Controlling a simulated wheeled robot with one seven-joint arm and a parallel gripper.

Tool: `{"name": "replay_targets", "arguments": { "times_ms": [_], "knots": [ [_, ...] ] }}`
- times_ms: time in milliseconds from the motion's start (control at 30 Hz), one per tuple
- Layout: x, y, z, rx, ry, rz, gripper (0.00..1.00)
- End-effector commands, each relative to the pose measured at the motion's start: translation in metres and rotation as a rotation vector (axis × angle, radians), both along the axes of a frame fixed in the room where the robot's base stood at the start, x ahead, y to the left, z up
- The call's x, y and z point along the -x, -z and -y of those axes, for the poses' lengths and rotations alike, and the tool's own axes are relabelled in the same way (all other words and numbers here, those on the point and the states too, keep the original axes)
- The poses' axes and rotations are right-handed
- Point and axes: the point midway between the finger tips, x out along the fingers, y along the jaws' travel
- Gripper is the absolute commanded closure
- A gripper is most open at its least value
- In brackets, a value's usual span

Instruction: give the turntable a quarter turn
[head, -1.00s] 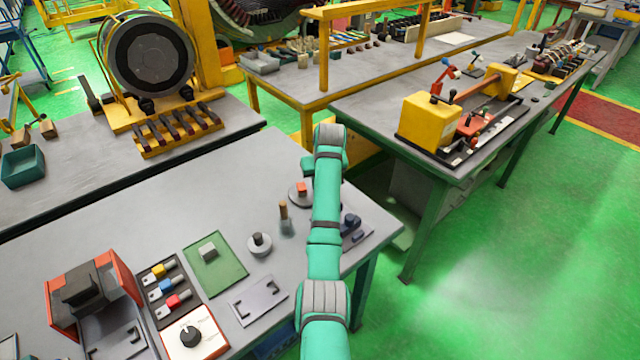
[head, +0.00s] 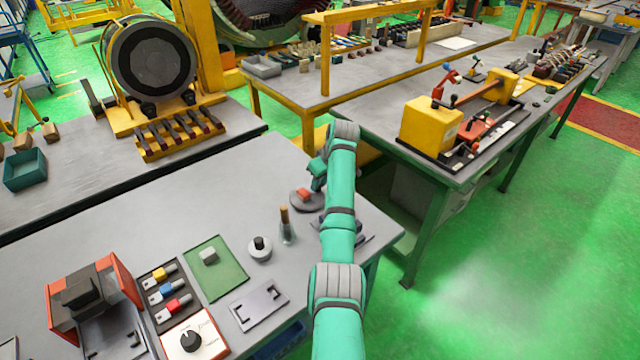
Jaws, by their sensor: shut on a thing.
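The turntable is a dark grey round disc (head: 299,204) on the near workbench, just left of my arm. An orange-red block (head: 304,193) sits on it, near its middle. My gripper (head: 311,190) reaches down over the disc from its upper right and is shut on the orange-red block. The fingertips are small and partly hidden by my own wrist, so the exact contact is hard to make out. My arm covers the right edge of the disc.
A small bottle with a brown top (head: 285,226) and a white round piece with a black knob (head: 260,249) stand close in front of the turntable. A green mat (head: 229,277) lies further left. The bench behind and left of the disc is clear.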

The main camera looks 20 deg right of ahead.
Motion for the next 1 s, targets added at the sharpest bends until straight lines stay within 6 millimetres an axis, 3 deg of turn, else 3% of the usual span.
{"name": "replay_targets", "arguments": {
  "times_ms": [733, 767, 800, 833, 1000],
  "knots": [
    [-0.0024, -0.0019, 0.0015, 0.002, -0.043, 0.003, 1.0],
    [-0.0024, -0.0019, 0.0015, 0.002, -0.043, 0.003, 0.77],
    [-0.0024, -0.0019, 0.0014, 0.002, -0.043, 0.003, 0.67],
    [-0.0024, -0.0018, 0.0013, 0.002, -0.043, 0.003, 0.63],
    [-0.0022, -0.001, 0.0006, 0.001, -0.044, 0.001, 0.63]
  ]
}}
